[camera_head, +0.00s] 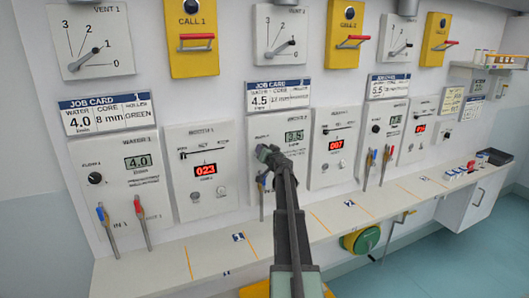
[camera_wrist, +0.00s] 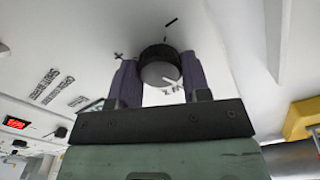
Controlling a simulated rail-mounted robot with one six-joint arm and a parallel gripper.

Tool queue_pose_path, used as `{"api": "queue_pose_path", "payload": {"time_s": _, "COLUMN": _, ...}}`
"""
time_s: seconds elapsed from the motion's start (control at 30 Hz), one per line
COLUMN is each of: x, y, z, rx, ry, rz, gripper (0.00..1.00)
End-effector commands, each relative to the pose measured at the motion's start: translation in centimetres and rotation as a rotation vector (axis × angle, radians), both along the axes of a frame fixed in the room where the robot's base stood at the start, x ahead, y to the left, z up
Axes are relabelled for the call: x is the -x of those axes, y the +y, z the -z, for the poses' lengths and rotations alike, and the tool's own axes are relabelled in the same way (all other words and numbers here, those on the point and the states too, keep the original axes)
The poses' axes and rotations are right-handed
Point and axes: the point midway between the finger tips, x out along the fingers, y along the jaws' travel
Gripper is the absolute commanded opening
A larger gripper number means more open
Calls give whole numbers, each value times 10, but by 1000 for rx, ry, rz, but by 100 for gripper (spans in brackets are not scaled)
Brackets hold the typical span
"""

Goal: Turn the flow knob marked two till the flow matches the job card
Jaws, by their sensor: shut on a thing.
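The dark round flow knob (camera_wrist: 160,58) shows in the wrist view between the two purple-grey fingers of my gripper (camera_wrist: 161,76), which is shut on it. In the head view my gripper (camera_head: 265,157) is at the left side of the water 2 panel (camera_head: 292,165), and it hides the knob there. The flow display (camera_head: 294,136) on that panel is small and blurred; it seems to read 3.5. Job card 2 (camera_head: 278,95) above it gives water 4.5.
Water 1 panel (camera_head: 118,178) with its own knob (camera_head: 95,178) is at the left. Red and blue levers (camera_head: 140,225) stand at the shelf's left end. A counter panel (camera_head: 333,148) with a red display is right of panel 2. The long shelf (camera_head: 180,245) runs below.

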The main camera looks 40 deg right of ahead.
Motion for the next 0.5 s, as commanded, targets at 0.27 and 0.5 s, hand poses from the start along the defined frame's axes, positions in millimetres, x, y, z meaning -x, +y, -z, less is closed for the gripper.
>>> {"api": "queue_pose_path", "payload": {"time_s": 0.27, "x": 0, "y": 1, "z": 0, "rx": -143, "ry": -57, "rz": 0, "gripper": 20}}
{"api": "queue_pose_path", "payload": {"time_s": 0.5, "x": 0, "y": 1, "z": 0, "rx": -196, "ry": -78, "rz": 0, "gripper": 20}}
